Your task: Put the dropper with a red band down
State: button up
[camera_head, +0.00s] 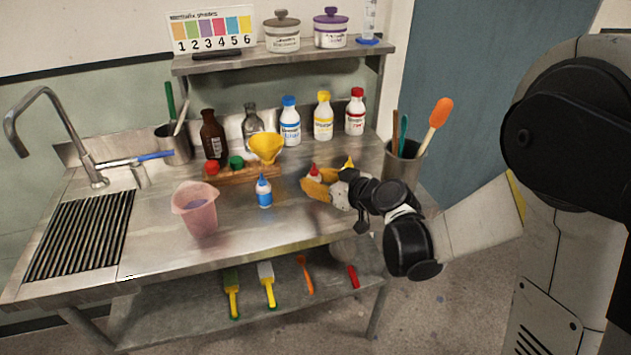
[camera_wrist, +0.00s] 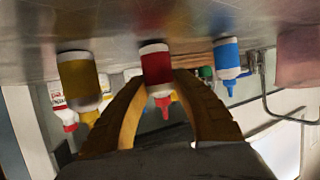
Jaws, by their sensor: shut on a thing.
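The dropper with a red band (camera_wrist: 156,64) is upright between the fingers of my gripper (camera_wrist: 160,105), which is shut on it. The wrist view is upside down, and the dropper's base is at or very near the counter; I cannot tell whether it touches. In the head view the dropper's red tip (camera_head: 315,169) shows above my tan gripper fingers (camera_head: 318,188), which hide most of its body. A dropper with a blue band (camera_head: 264,191) stands to the left. A dropper with a yellow band (camera_wrist: 77,72) stands on the other side, mostly hidden behind my gripper in the head view.
A pink beaker (camera_head: 197,208) stands on the front of the steel counter (camera_head: 150,255). A wooden rack (camera_head: 243,176) with a yellow funnel (camera_head: 266,148) is behind the blue dropper. A metal pot with utensils (camera_head: 403,163) stands behind my wrist. Counter between the beaker and the blue dropper is clear.

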jog(key=shift+f, duration=0.15)
jog(key=o, duration=1.1)
jog(key=shift+r, duration=0.3)
jog(key=p+v, duration=0.4)
jog(key=v, duration=0.8)
jog(key=shift+f, duration=0.1)
jog(key=s+d+r+m+g+h, duration=0.1)
jog(key=s+d+m+h, duration=0.3)
jog(key=s, duration=0.5)
jog(key=s+d+r+m+g+h, duration=0.2)
jog(key=s+d+m+h, duration=0.1)
jog(key=s+d, duration=0.4)
jog(key=s+h, duration=0.1)
jog(key=s, duration=0.1)
jog(key=shift+s+r+m+g+h, duration=0.25)
jog(key=shift+r+m+g+h, duration=0.05)
jog(key=shift+m, duration=0.1)
